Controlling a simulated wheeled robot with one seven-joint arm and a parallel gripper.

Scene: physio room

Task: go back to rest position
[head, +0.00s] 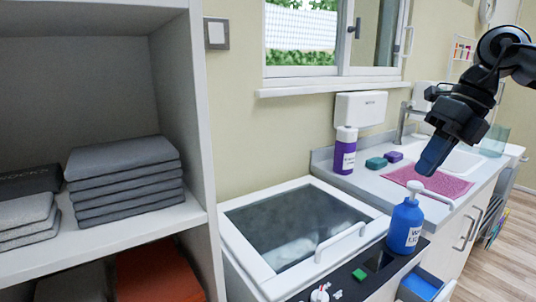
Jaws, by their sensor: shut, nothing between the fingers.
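My gripper (434,155) is in the upper right of the head view, pointing down and to the left. Its fingers are shut with nothing between them. It hangs in the air and appears in front of the counter, above the blue pump bottle (405,226). The bottle stands upright with a white pump top, at the edge of the white-framed unit; a gap between it and the gripper cannot be judged exactly.
A shelf (170,222) with folded grey towels (125,178) fills the left. A lidded white unit (250,264) stands in the middle. The counter behind holds a purple bottle (344,152), a pink mat (450,187) and a sink (462,162).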

